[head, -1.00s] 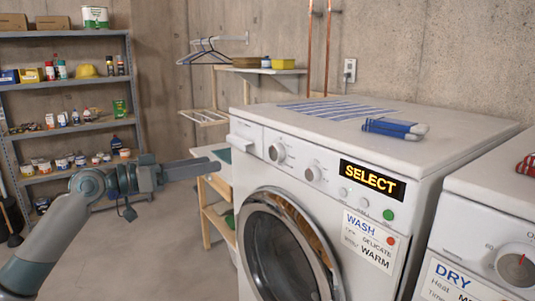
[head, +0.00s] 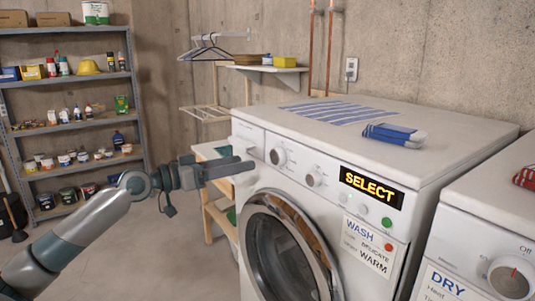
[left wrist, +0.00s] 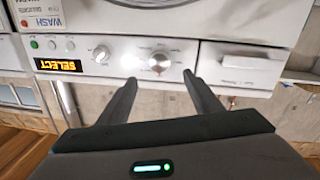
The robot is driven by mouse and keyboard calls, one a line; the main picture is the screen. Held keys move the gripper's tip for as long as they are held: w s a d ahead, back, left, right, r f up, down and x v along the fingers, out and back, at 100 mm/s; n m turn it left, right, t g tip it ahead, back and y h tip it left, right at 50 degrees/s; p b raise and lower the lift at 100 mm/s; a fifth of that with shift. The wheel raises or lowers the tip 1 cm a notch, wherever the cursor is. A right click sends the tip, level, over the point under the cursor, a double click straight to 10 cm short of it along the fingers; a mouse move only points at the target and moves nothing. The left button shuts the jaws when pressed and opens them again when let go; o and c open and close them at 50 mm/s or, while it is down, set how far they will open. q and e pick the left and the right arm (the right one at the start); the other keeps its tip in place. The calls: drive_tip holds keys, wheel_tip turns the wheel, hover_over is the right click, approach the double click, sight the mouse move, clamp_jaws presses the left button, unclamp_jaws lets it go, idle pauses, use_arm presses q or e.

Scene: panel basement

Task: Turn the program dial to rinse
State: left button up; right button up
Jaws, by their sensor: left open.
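The white washer (head: 330,130) has two round silver dials on its front panel. One dial (head: 277,157) sits beside the detergent drawer, the other (head: 314,177) nearer the display (head: 371,187), which reads SELECT. The dial labels are too small to read. My left gripper (head: 240,164) is open and empty, just left of the drawer-side dial and apart from it. In the left wrist view, upside down, that dial (left wrist: 158,63) shows ahead between the fingertips; the second dial (left wrist: 101,54) is to its left. My right gripper is not in view.
The washer's round door (head: 285,250) is below the dials. A dryer (head: 480,230) stands at the right. A wooden rack (head: 215,215) stands left of the washer, under my left gripper. A blue and white item (head: 393,134) lies on top.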

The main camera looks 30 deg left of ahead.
sight(274, 156)
use_arm(q)
drive_tip(key=p+x, duration=0.2)
drive_tip(key=x, duration=0.2)
drive_tip(key=p+x, duration=0.2)
drive_tip(key=x, duration=0.1)
drive_tip(key=shift+w+d+r, duration=0.15)
drive_tip(key=shift+w+r, duration=0.05)
drive_tip(key=shift+w, duration=0.2)
drive_tip(key=shift+p+x, duration=0.5)
drive_tip(key=shift+x, duration=0.3)
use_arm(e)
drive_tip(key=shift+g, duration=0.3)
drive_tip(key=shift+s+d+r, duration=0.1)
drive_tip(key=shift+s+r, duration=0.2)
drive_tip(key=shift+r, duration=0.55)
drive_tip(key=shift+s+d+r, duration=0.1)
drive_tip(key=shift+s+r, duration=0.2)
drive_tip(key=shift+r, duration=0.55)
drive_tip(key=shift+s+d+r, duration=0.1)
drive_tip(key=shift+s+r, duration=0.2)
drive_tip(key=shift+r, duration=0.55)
use_arm(q)
drive_tip(key=shift+s+f, duration=0.1)
drive_tip(key=shift+f, duration=0.1)
drive_tip(key=c, duration=1.1)
drive_tip(key=shift+o, duration=0.2)
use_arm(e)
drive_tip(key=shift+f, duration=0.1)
